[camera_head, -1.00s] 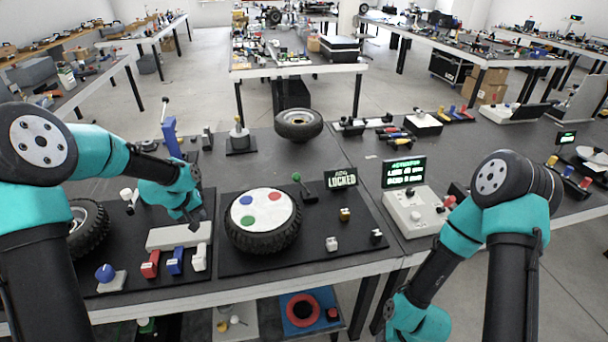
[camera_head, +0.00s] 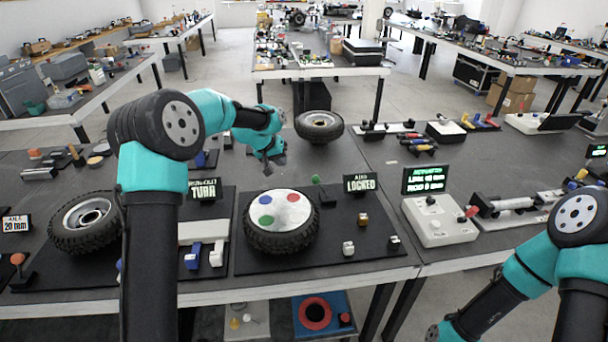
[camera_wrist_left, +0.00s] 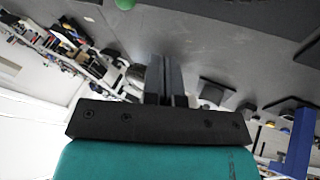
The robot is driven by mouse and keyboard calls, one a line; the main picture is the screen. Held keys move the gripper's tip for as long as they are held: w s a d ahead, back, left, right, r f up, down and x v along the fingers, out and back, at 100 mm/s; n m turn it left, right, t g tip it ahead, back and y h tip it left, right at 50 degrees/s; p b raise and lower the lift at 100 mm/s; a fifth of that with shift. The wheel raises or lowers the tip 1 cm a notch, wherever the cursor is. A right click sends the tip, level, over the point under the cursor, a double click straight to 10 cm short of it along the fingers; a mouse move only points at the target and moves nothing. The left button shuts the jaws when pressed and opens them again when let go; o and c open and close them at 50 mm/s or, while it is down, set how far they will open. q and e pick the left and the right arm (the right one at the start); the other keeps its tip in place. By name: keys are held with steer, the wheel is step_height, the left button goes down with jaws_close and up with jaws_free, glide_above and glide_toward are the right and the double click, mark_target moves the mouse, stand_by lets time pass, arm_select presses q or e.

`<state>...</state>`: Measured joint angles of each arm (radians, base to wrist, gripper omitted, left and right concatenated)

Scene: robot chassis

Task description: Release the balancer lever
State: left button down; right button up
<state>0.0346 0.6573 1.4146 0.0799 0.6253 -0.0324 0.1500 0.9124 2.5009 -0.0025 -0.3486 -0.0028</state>
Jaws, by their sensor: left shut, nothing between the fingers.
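The balancer holds a tyre with a white disc (camera_head: 287,209) marked with red, blue and green dots. Its lever has a green knob (camera_head: 315,179) and stands at the back right of the tyre, beside a sign reading LOCKED (camera_head: 360,184). My left gripper (camera_head: 268,164) is shut and empty, behind the white disc and left of the knob, apart from both. In the left wrist view the shut fingers (camera_wrist_left: 166,72) show, with the green knob (camera_wrist_left: 125,4) cut by the top edge. My right gripper is out of view; only its arm shows at lower right.
Another tyre (camera_head: 320,125) lies behind my left gripper. A white control box with a screen (camera_head: 426,180) stands right of the balancer. Small blocks (camera_head: 349,247) sit on the black mat at front right. My left arm covers part of the left-hand mat.

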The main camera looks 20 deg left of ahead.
arm_select(q)
steer(key=w+d+f, duration=0.5)
steer(key=d+f, duration=0.2)
steer(key=f, duration=0.2)
stand_by(0.4)
